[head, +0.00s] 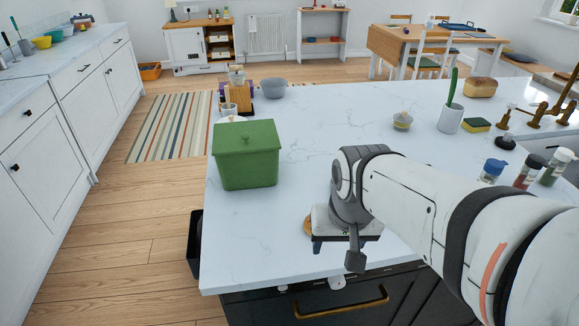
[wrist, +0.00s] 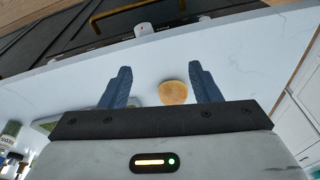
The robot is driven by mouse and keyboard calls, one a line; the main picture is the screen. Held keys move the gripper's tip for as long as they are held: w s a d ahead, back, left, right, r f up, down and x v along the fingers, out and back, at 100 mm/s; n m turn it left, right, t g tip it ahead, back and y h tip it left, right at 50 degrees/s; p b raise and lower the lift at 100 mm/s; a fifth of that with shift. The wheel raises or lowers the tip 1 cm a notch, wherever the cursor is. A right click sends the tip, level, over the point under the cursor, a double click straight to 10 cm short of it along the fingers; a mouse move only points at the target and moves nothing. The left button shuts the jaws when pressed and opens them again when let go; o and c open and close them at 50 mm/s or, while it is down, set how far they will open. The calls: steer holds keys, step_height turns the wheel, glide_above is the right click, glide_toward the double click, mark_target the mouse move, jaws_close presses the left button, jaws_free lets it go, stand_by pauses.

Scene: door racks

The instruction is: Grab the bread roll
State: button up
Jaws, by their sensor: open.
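The bread roll (wrist: 173,92) is a small round golden-brown piece on the white marble worktop. In the wrist view it shows between the two blue-grey fingers of my gripper (wrist: 160,72), closer to the right finger. My gripper is open and nothing is clamped in it. In the head view my gripper (head: 342,238) is low over the front part of the worktop, and only a brown edge of the roll (head: 308,227) shows at its left. The rest of the roll is hidden there. I cannot tell how far the fingers are above the worktop.
A green lidded bin (head: 246,155) stands left of my gripper on the worktop (head: 310,130). Several jars (head: 525,172) are at the right. A loaf (head: 481,87), a sponge (head: 477,125) and a white pot (head: 450,119) stand farther back. The worktop's middle is mostly clear.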

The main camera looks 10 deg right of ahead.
steer(key=shift+o, duration=0.2)
steer(key=w+r+m+g+p, duration=0.1)
steer(key=w+m, duration=0.5)
steer(key=m, duration=0.6)
steer(key=shift+w+r+m+p, duration=0.15)
steer(key=shift+w+m+p, duration=0.25)
steer(key=shift+p, duration=0.15)
steer(key=w+m, duration=0.2)
steer(key=m, duration=0.2)
steer(key=w+m+g+p, duration=0.1)
steer(key=w+m, duration=0.1)
steer(key=m, duration=0.1)
steer(key=w+f+m, duration=0.1)
steer(key=w+m, duration=0.1)
steer(key=m, duration=0.2)
steer(key=shift+m+g+y+p, duration=0.3)
steer(key=shift+p, duration=0.05)
steer(key=shift+w+f+m, duration=0.25)
steer(key=shift+w+m, duration=0.15)
steer(key=shift+m, duration=0.6)
steer(key=shift+f, duration=0.25)
steer(key=f, duration=0.7)
steer(key=shift+s+f+p, duration=0.2)
steer(key=shift+p, duration=0.15)
steer(key=c, duration=0.6)
